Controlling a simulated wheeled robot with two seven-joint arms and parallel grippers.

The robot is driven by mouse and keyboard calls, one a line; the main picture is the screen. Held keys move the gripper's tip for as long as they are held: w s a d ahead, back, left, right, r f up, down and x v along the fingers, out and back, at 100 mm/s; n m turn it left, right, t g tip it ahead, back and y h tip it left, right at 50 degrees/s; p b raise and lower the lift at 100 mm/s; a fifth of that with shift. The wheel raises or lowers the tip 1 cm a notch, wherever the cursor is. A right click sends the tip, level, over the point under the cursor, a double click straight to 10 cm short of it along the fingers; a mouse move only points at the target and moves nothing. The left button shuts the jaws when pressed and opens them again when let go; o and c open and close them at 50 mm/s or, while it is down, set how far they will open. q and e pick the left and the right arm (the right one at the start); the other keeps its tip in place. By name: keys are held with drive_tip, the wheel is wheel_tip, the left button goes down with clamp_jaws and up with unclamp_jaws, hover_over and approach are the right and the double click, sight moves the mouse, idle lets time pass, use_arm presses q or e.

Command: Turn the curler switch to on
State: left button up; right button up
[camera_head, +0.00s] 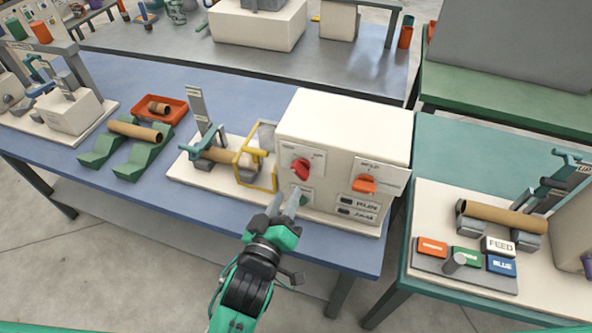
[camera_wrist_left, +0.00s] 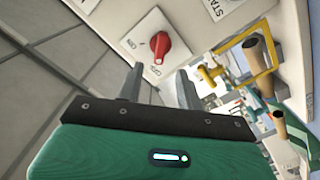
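The cream machine box (camera_head: 345,135) carries a red rotary knob (camera_head: 300,169) on a white plate on its front. A red knob on a marked white plate also shows in the left wrist view (camera_wrist_left: 160,46); its lettering is too small to read surely. An orange knob (camera_head: 364,184) sits to the right in the head view. My left gripper (camera_head: 287,203) is in front of the box, below the red knob. In the wrist view its fingers (camera_wrist_left: 158,84) are apart and empty, short of the knob. My right gripper is out of view.
A yellow guard frame (camera_head: 257,168) stands just left of the box. A teal table (camera_head: 440,150) with a feed panel stands at right.

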sight(297, 173)
use_arm(q)
drive_tip(key=p+x, duration=0.1)
drive_tip(key=x, duration=0.6)
drive_tip(key=shift+w+f, duration=0.1)
drive_tip(key=shift+c, duration=0.5)
drive_tip(key=shift+p, duration=0.3)
clamp_jaws()
